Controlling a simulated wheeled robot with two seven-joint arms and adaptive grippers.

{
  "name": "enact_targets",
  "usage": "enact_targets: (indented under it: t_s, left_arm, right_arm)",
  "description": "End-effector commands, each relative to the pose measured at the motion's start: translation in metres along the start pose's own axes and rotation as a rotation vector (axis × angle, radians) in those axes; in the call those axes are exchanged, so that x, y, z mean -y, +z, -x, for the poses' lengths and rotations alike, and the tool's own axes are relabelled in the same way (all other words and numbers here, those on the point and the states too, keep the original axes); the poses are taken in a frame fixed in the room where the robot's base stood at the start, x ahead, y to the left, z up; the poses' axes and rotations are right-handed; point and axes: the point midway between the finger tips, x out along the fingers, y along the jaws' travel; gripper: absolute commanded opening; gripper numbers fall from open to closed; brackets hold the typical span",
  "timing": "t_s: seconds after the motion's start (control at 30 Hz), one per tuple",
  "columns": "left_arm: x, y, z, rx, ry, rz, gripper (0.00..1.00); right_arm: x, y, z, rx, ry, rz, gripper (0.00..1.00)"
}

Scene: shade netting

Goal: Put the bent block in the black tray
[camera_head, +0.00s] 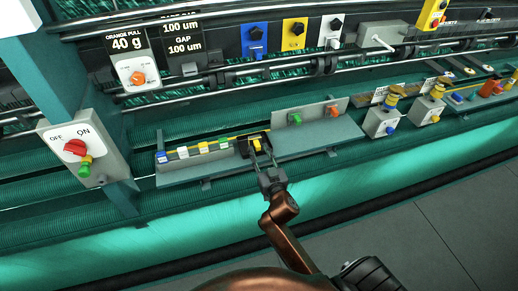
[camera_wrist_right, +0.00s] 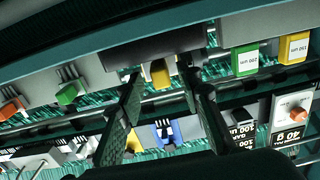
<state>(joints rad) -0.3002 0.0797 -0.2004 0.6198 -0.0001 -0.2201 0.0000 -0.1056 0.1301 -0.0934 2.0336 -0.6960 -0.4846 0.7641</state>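The black tray (camera_head: 242,149) sits on the grey shelf near its middle; in the right wrist view the dark tray (camera_wrist_right: 140,52) is at the top centre. A small yellow block (camera_head: 257,143) lies at the tray, and it also shows in the right wrist view (camera_wrist_right: 160,74). I cannot tell whether this block is bent, or whether it rests on the tray floor. My right gripper (camera_head: 263,157) is at the tray's front. Its two fingers (camera_wrist_right: 159,82) are spread apart on either side of the yellow block, with visible gaps. My left gripper is not in view.
A row of coloured labelled blocks (camera_head: 203,148) stands left of the tray. A grey panel with a green knob (camera_head: 295,118) and an orange knob (camera_head: 332,111) stands to the right. A switch box (camera_head: 85,150) is at far left. The shelf's right part is clear.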

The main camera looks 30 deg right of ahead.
Motion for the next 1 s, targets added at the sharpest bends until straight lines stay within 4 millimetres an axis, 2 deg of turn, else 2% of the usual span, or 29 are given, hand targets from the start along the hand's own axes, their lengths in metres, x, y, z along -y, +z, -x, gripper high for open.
enact_targets:
  t_s: [0.1,0.3,0.5,0.87,0.93,0.97,1.0]
  left_arm:
    - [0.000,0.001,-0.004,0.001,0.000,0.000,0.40]
    - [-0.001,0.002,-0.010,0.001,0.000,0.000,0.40]
    - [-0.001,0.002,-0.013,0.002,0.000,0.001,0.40]
    - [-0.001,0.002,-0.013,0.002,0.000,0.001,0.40]
    - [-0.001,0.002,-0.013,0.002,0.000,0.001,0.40]
    - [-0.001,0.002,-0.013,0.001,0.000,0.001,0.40]
    - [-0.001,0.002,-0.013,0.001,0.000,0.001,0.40]
  right_arm:
    - [0.000,0.002,0.027,0.001,0.001,-0.003,0.33]
    - [-0.001,0.002,0.069,0.002,0.002,-0.004,0.33]
    - [-0.001,0.001,0.093,0.001,0.002,-0.002,0.33]
    - [0.000,0.001,0.099,0.001,0.000,0.000,0.33]
    - [0.002,0.012,0.096,0.020,-0.005,0.006,0.33]
    - [0.004,0.022,0.094,0.035,-0.009,0.011,0.33]
    - [0.006,0.040,0.090,0.064,-0.017,0.020,0.33]
